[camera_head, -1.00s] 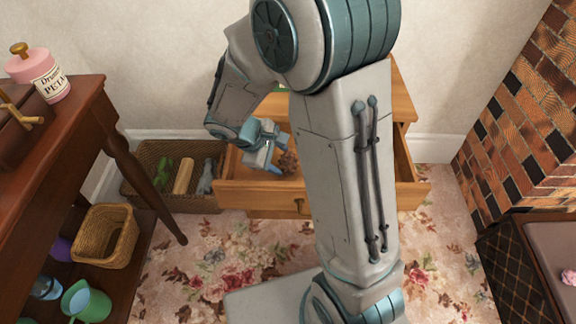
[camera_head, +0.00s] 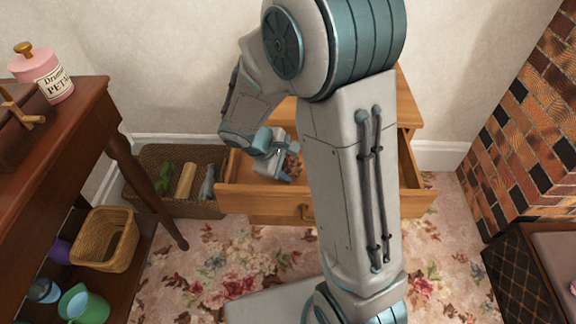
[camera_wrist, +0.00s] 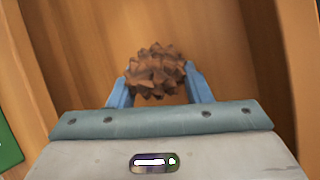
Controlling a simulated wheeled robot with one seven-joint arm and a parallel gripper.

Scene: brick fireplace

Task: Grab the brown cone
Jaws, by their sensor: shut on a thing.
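The brown cone (camera_wrist: 157,70) is a scaly pine cone, seen in the wrist view between the two blue fingers of my gripper (camera_wrist: 160,90). My gripper is shut on it, one finger touching each side. In the head view my gripper (camera_head: 284,170) is over the open wooden drawer (camera_head: 240,200), and the cone (camera_head: 294,164) shows partly beside the fingers. The drawer's floor is behind the cone in the wrist view. I cannot tell whether the cone touches the floor. My arm hides the middle of the drawer.
A wicker basket (camera_head: 200,208) with several items stands left of the drawer. A dark wooden table (camera_head: 70,130) with a pink jar (camera_head: 42,72) is at the left. A brick fireplace (camera_head: 530,120) is at the right. Flowered carpet lies in front.

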